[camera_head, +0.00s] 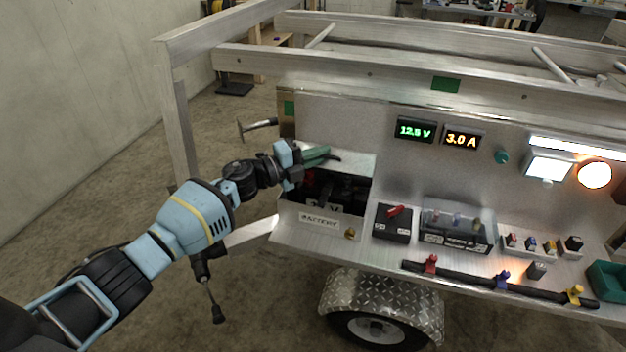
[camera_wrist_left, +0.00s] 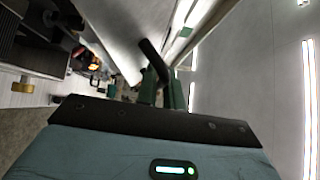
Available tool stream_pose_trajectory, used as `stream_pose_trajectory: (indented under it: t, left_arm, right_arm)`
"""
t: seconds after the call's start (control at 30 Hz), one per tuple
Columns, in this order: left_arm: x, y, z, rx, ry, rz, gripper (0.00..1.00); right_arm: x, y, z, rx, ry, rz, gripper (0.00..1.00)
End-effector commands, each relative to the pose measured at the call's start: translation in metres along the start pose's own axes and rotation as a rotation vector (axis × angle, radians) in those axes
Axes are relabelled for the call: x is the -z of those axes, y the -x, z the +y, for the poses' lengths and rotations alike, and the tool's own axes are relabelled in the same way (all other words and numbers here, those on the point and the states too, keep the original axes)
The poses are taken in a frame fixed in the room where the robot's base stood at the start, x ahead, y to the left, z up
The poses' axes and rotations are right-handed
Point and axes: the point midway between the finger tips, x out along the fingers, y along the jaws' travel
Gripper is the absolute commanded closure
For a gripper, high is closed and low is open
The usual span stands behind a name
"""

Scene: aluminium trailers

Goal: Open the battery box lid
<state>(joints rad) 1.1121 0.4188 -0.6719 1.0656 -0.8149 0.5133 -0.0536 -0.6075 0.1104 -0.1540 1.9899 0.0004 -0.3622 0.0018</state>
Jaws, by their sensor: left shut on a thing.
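The battery box (camera_head: 320,221) is at the left end of the trailer's metal panel, with a BATTERY label on its front. Its lid (camera_head: 357,162) is a bare metal sheet, raised at the back of the opening. The dark battery (camera_head: 342,190) with red parts shows inside. My left gripper (camera_head: 318,157) has green fingers and is shut on the lid's black handle (camera_wrist_left: 153,60), above the opening. The lid also shows in the left wrist view (camera_wrist_left: 112,35). The fingers partly hide the handle. My right gripper is not in view.
A brass knob (camera_head: 350,233) sits on the box front. A black switch box (camera_head: 393,222) and a clear-covered fuse box (camera_head: 457,229) stand to the right. Trailer rails (camera_head: 400,75) run above. A lever (camera_head: 257,127) sticks out at the left. Open floor lies to the left.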

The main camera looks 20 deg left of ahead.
Motion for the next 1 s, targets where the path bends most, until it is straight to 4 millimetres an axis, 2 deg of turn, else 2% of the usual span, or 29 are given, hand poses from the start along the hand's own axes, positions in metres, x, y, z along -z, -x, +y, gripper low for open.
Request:
stream_pose_trajectory:
  t: [0.1, 0.4, 1.0]
  left_arm:
    - [-0.013, -0.013, -0.017, 0.007, 0.001, 0.000, 1.00]
    - [-0.040, -0.037, -0.044, -0.024, 0.025, -0.001, 1.00]
    - [-0.063, -0.063, -0.062, -0.170, 0.178, 0.001, 1.00]
  right_arm:
    - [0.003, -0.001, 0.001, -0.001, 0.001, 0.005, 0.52]
    - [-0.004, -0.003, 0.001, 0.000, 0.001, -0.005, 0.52]
    - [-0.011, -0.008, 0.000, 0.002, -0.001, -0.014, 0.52]
